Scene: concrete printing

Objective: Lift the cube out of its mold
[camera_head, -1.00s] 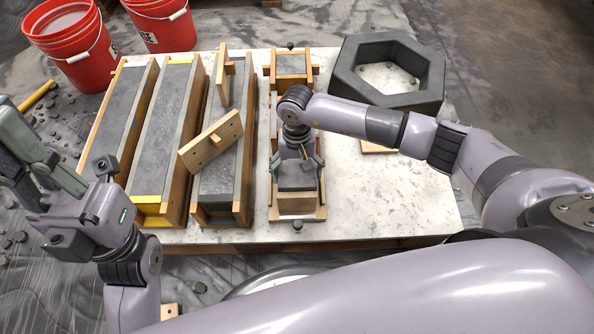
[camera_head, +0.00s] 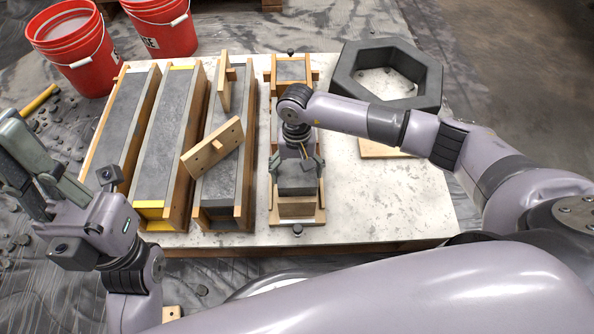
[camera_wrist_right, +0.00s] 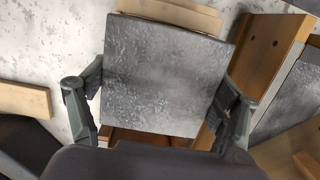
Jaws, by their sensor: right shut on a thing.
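A grey concrete cube (camera_head: 297,181) sits at the near end of a narrow wooden mold (camera_head: 298,214) right of the long molds. My right gripper (camera_head: 297,166) reaches down from above and is shut on the cube, one finger on each side. In the right wrist view the cube's speckled face (camera_wrist_right: 165,75) fills the space between the fingers (camera_wrist_right: 158,96). I cannot tell whether the cube's underside is clear of the mold. My left gripper (camera_head: 28,165) is open and empty at the left, off the table.
Several long molds with grey concrete (camera_head: 165,130) stand to the left, with loose wooden pieces (camera_head: 213,148) on one. A dark hexagonal ring (camera_head: 432,80) lies at the back right. Red buckets (camera_head: 75,50) stand behind at the left. The white tabletop (camera_head: 390,200) is bare at the right.

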